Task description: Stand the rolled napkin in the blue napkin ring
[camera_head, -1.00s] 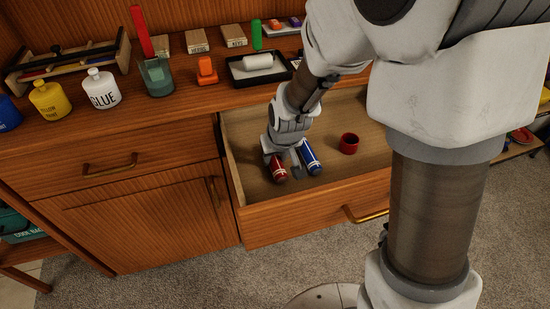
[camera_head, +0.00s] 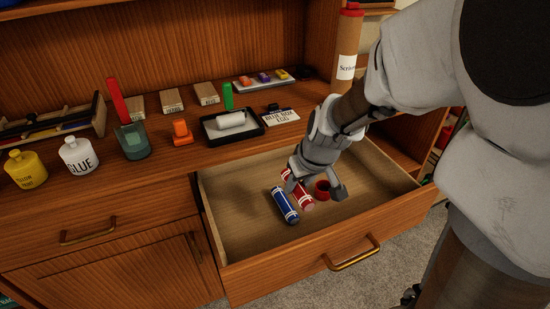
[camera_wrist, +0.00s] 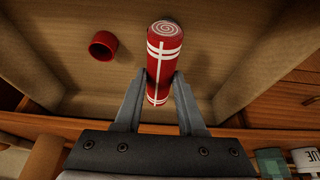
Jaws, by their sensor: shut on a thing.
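A red rolled napkin (camera_head: 298,188) with white bands is in my gripper (camera_wrist: 160,76) over the open drawer. In the wrist view this red roll (camera_wrist: 164,60) lies lengthwise between the two fingers, its spiral end pointing away from them. Whether it touches the drawer floor I cannot tell. A blue roll with white bands (camera_head: 284,206) lies in the drawer, just left of the red one. A red ring (camera_head: 323,188) stands on the drawer floor beside my gripper; it also shows in the wrist view (camera_wrist: 103,46). I see no blue ring.
The open drawer (camera_head: 300,251) has walls around the rolls and ring; its right part is clear.

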